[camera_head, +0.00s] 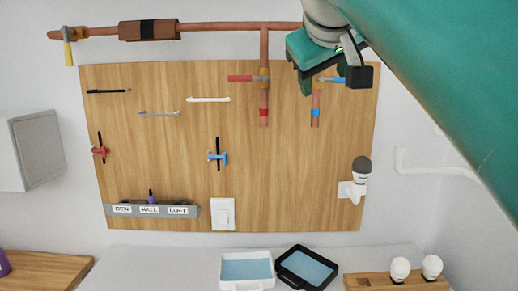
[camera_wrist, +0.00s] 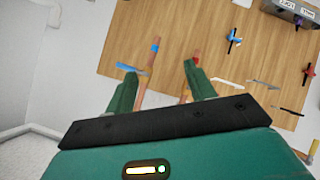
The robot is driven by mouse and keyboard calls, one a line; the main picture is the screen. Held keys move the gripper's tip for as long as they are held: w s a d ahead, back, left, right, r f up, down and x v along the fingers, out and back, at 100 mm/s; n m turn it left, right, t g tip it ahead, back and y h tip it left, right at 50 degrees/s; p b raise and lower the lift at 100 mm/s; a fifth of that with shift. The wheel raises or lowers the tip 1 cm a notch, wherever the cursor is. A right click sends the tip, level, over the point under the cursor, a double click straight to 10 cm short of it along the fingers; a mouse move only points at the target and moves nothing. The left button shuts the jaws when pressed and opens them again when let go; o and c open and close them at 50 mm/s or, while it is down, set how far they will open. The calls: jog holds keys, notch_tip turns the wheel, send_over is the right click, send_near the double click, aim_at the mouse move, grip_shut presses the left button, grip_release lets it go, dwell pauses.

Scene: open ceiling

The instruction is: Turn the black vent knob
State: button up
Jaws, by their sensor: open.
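My gripper (camera_head: 325,80) is at the upper right of the wooden board, near the pipe with the blue band. In the wrist view the gripper (camera_wrist: 158,85) is open, with its two teal fingers apart and nothing between them. I cannot pick out a part that is clearly the black vent knob. A grey box labelled DEN, HALL and LOFT (camera_head: 125,210) at the board's lower left has a small dark upright part (camera_head: 151,196) on top. The box also shows at the wrist view's upper right (camera_wrist: 285,8). My gripper is far from it.
Copper pipes (camera_head: 215,27) cross the top, with red (camera_head: 241,78) and blue handles near my gripper. Trays (camera_head: 247,284) stand below.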

jog(key=s+d+f+m+g, duration=0.1)
jog(key=s+f, duration=0.4)
jog(key=f, duration=0.9)
jog(key=s+d+f+m+g+y, duration=0.1)
jog(key=s+f, duration=0.5)
jog(key=f, duration=0.9)
jog(key=s+d+f+m+g+y, duration=0.1)
jog(key=s+f, duration=0.4)
jog(key=f, duration=0.9)
jog(key=shift+s+d+f+m+g, duration=0.2)
jog(key=shift+d+f+m+g, duration=0.15)
jog(key=shift+d+m+g, duration=0.6)
jog(key=shift+d+n+g, duration=0.1)
jog(key=shift+n+g, duration=0.15)
